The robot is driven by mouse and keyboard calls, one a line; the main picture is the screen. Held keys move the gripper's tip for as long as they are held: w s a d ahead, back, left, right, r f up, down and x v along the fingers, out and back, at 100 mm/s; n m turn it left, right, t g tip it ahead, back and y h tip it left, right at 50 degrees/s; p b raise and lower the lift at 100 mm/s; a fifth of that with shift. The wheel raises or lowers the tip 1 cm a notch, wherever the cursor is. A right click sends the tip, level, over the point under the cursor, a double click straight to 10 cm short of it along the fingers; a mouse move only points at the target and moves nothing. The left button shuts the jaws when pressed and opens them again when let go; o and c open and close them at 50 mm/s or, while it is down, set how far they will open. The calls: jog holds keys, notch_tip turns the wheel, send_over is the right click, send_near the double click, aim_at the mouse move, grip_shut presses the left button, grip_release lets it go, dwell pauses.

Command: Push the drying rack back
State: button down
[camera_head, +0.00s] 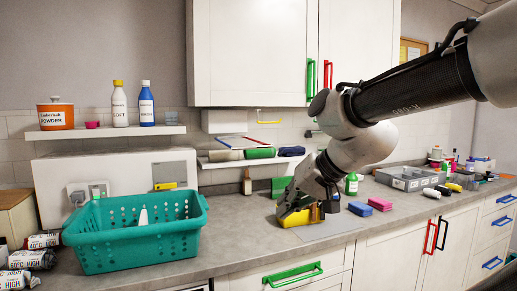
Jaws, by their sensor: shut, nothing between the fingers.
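A white wall unit (224,121) is fixed under the upper cupboard. Thin blue and red bars (232,136) and a yellow bar (268,121) show beside and below it; they look like the drying rack, partly pulled out from the wall, though how far is hard to tell. My gripper (298,208) is low over the counter, right of and in front of the bars, and apart from them. It is shut and empty. A yellow block (298,218) shows right at the fingers; whether they touch is unclear.
A shelf (215,164) with rolled cloths is below the bars. A teal basket (136,246) stands at the left of the counter (232,247). Pink and blue blocks (379,204), a grey tray (405,187) and several bottles are on the right. The counter between basket and gripper is clear.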

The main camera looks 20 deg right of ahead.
aim_at(256, 147)
jog(key=w+d+r+m+t+h, duration=0.35)
jog(key=w+r+m+t, duration=0.55)
jog(key=r+m, duration=0.35)
jog(key=shift+m+g+h, duration=0.25)
jog(key=shift+m+g, duration=0.3)
jog(key=shift+g, duration=0.05)
jog(key=w+f, duration=0.1)
jog(key=w, duration=0.4)
jog(key=w+f, duration=0.1)
jog(key=w, duration=0.3)
jog(key=w+f, duration=0.1)
jog(key=w, duration=0.4)
jog(key=shift+w+f, duration=0.1)
jog(key=shift+w, duration=0.4)
jog(key=w, duration=2.3)
jog(key=shift+w+d, duration=0.2)
jog(key=shift+d, duration=0.1)
